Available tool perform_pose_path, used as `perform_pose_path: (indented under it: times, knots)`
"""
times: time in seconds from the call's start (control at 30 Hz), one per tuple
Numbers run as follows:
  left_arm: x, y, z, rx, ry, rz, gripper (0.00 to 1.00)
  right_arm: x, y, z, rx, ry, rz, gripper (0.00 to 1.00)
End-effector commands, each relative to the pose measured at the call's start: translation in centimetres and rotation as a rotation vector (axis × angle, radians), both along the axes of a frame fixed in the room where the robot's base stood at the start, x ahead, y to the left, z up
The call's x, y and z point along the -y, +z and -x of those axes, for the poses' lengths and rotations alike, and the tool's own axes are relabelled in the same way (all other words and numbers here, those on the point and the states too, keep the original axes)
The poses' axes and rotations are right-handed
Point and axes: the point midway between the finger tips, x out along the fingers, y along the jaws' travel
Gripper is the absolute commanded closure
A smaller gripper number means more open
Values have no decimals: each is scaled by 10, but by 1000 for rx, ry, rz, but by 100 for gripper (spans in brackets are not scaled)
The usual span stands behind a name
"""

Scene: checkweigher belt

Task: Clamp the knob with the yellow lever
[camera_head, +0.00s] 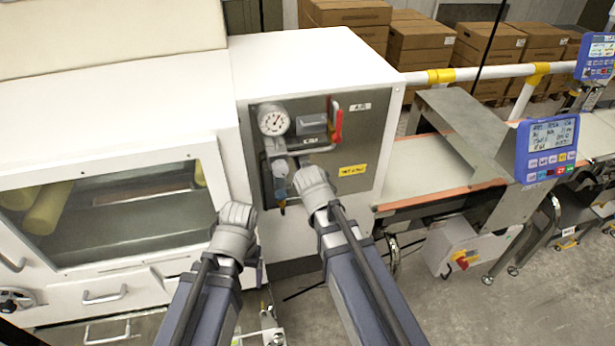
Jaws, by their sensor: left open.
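A steel panel (375,120) on the white cabinet carries a round gauge (273,120), piping and a red-handled lever (338,122). Below the gauge is a clear bowl-like fitting (280,170). A small yellow and blue part shows under it (282,204); I cannot tell whether this is the yellow lever, and no knob is clear. My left gripper (238,214) is open, left of and below the panel, apart from the fittings. My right gripper (314,178) is in front of the panel's lower part, right of the bowl; its fingers are not clear and it hides some piping.
A glass-fronted white machine (110,100) stands at left. A conveyor belt (420,165) with a blue display (547,148) is at right, with a grey box with a red knob (462,250) below it. Cardboard boxes (420,45) are behind. Grey floor is open at lower right.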

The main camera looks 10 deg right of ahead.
Motion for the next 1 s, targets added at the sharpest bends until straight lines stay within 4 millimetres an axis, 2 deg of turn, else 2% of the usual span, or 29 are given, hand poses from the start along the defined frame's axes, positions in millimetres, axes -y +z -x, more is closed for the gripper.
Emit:
perform_pose_path:
  times: [0.43, 0.47, 0.7, 1.0]
  knots:
    - [0, 0, 0, 0, 0, 0, 19, -1, 0, 1, -2, -1, -10, 100]
    - [0, 0, 0, 0, 0, 0, 19, -1, 0, 1, -2, -1, -10, 80]
    - [0, 0, 0, 0, 0, 0, 19, -1, 0, 0, -1, -1, -9, 53]
    - [0, 2, 0, 0, 0, 0, 19, 0, 2, 1, -1, -1, -9, 53]
